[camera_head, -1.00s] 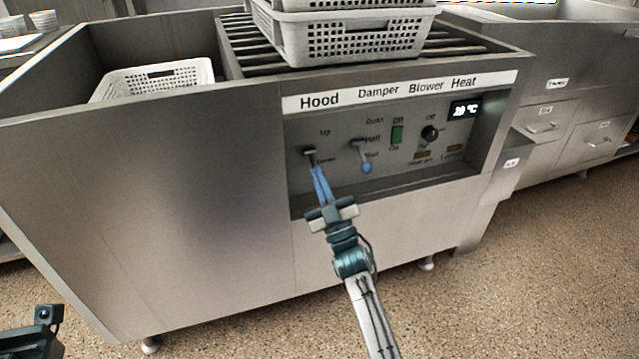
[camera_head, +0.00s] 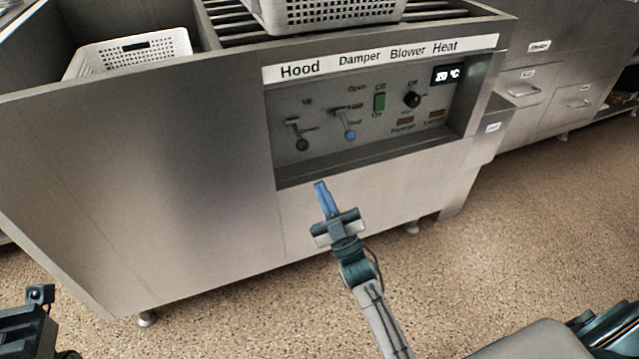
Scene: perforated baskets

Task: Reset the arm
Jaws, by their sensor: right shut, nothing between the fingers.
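My right gripper (camera_head: 322,190) has blue fingers. It is shut and empty in front of the machine's lower front, just below the control panel (camera_head: 370,120) and apart from the levers. The Hood lever (camera_head: 297,133) hangs down with a dark knob near the "Down" label. The Damper lever (camera_head: 346,124) has a blue knob and also points down. At the lower left a dark part of my left arm (camera_head: 30,325) shows; its fingers are not in view.
A steel machine (camera_head: 150,190) fills the middle and left. A white perforated basket (camera_head: 130,52) sits in its left basin, and another basket (camera_head: 330,12) stands on the roller top. Steel drawers (camera_head: 525,90) stand at the right. The speckled floor is clear in front.

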